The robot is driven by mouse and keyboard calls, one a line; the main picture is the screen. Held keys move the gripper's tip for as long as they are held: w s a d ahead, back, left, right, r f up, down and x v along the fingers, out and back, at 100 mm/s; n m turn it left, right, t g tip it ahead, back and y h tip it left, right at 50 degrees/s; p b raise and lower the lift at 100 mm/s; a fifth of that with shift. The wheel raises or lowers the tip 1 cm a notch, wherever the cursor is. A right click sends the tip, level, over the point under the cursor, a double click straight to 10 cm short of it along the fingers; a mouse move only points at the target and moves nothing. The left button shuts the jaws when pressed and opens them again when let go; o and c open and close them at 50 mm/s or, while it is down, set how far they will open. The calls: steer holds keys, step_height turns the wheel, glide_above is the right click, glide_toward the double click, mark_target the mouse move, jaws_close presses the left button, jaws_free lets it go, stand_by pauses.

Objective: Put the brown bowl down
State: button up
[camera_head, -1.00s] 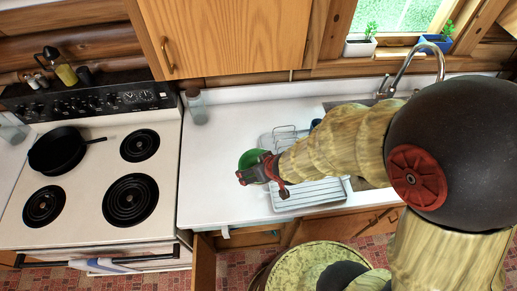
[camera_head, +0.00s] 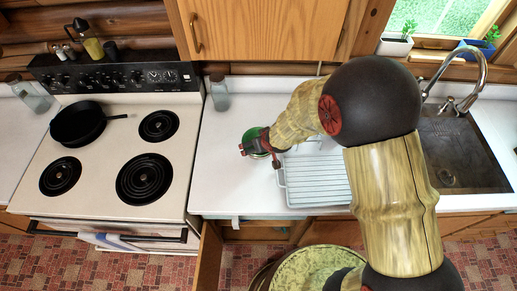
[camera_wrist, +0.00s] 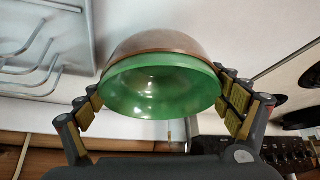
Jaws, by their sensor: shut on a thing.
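My gripper (camera_wrist: 164,104) is shut on the brown bowl (camera_wrist: 168,42), with a finger at each side of it in the wrist view. In the head view the bowl (camera_head: 250,137) shows as a small green patch at my gripper (camera_head: 255,148), over the white counter (camera_head: 222,165) between the stove and the dish rack. Most of it is hidden by the gripper there. I cannot tell whether its base touches the counter.
A wire dish rack (camera_head: 315,178) stands just right of the gripper, with the sink (camera_head: 460,150) beyond it. A glass jar (camera_head: 219,95) stands at the counter's back left. The stove (camera_head: 110,190) holds a black pan (camera_head: 78,124). A cabinet door (camera_head: 207,258) stands open below.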

steer(key=shift+w+a+f+b, duration=0.15)
steer(key=shift+f+b, duration=0.1)
steer(key=shift+f, duration=0.65)
steer(key=shift+w+d+f+b, duration=0.15)
steer(key=shift+f+b, duration=0.1)
steer(key=shift+f, duration=0.6)
steer(key=shift+a, duration=0.1)
steer(key=o, duration=1.6)
steer(key=shift+s+f, duration=0.1)
steer(key=shift+f, duration=0.1)
steer(key=shift+c, duration=0.2)
steer(key=shift+r, duration=0.25)
steer(key=p+v, duration=0.3)
steer(key=v, duration=0.9)
